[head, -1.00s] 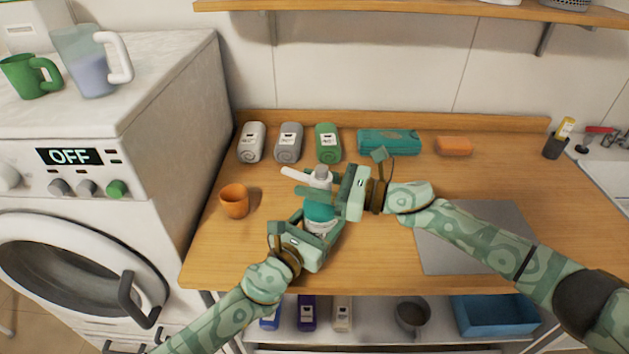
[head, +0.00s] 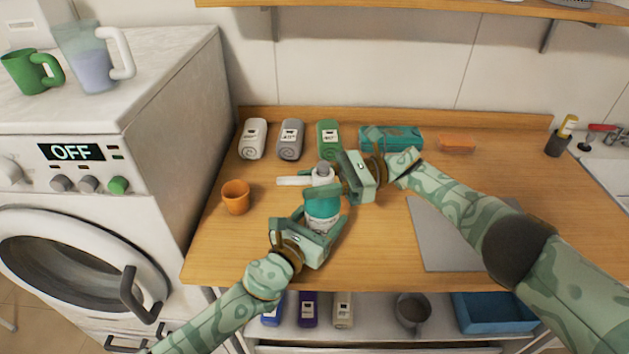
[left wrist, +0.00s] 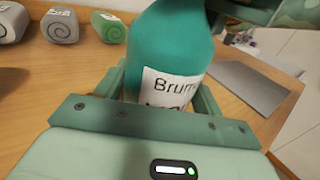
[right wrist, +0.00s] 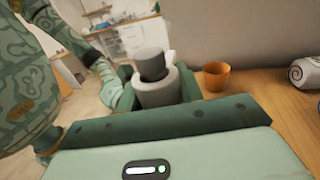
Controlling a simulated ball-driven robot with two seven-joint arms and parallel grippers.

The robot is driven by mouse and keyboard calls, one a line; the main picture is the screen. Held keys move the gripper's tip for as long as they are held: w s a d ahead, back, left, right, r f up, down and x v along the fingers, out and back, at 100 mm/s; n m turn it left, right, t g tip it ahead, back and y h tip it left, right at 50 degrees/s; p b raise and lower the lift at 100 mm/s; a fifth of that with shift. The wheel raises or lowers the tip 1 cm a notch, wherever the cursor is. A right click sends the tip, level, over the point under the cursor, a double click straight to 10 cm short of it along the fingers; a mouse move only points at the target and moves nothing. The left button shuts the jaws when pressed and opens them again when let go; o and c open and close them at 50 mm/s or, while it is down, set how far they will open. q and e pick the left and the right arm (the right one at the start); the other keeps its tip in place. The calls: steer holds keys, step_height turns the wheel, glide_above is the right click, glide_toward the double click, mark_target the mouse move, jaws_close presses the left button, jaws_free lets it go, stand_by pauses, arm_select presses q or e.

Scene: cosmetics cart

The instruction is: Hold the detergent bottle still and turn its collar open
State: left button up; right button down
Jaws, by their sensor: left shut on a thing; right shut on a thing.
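The detergent bottle (head: 322,206) is teal with a white label and stands upright on the wooden counter. My left gripper (head: 322,222) is shut around its body; the left wrist view shows the teal body and label (left wrist: 168,90) between the fingers. The white collar (head: 321,176) with a grey top and a spout pointing left sits at the top of the bottle. My right gripper (head: 338,188) is shut on the collar from the right. In the right wrist view the white collar (right wrist: 158,92) and grey top are between the fingers.
An orange cup (head: 236,198) stands left of the bottle. Several small rolled-looking packs, one of them green (head: 329,139), line the back, with a teal pack (head: 405,137) and an orange block (head: 457,142) farther right. A grey mat (head: 440,240) lies right, under my right arm.

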mark_target(315, 178)
arm_select(q)
steer(key=shift+s+f, duration=0.1)
arm_select(e)
steer(key=shift+w+r, duration=0.1)
steer(key=shift+r, duration=0.15)
steer(key=c, duration=1)
jaws_free()
steer(key=shift+c, duration=0.2)
steer(key=shift+o, duration=0.7)
steer(key=shift+f, duration=0.1)
step_height(315, 178, up, 10)
steer(key=shift+d+r, duration=0.1)
arm_select(q)
steer(key=o, duration=1.5)
